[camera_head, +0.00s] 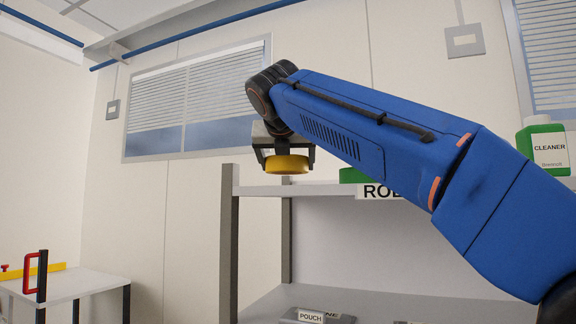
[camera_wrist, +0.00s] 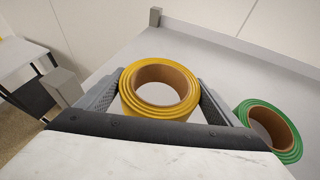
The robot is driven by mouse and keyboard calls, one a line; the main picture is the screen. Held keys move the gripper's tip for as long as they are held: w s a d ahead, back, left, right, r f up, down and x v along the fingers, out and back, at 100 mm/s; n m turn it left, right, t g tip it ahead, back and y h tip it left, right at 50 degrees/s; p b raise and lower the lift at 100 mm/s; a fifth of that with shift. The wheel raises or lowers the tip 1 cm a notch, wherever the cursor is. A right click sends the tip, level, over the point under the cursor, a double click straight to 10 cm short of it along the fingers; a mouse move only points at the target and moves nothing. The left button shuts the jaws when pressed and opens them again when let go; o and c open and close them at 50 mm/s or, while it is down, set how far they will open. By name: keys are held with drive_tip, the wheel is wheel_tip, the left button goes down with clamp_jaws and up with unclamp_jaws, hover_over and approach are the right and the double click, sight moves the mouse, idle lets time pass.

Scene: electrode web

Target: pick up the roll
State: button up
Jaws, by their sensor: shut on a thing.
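A yellow roll (camera_wrist: 157,88) with a brown cardboard core sits between the two fingers of my gripper (camera_wrist: 160,92) in the wrist view. The fingers press on its left and right sides, and my gripper is shut on it. In the head view the yellow roll (camera_head: 286,164) hangs under my gripper (camera_head: 284,152), over the left end of the upper shelf. I cannot tell from these views whether its underside touches the shelf. A green roll (camera_wrist: 268,128) lies to the right on the shelf; in the head view my arm partly hides it.
The grey shelf unit (camera_head: 262,191) has an upright post at its left. A lower shelf holds a box labelled POUCH (camera_head: 310,316). A white side table (camera_head: 80,284) with a red-handled item stands at the left.

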drive_tip(key=s, duration=1.4)
drive_tip(key=shift+s+a, duration=0.15)
drive_tip(key=shift+a, duration=0.05)
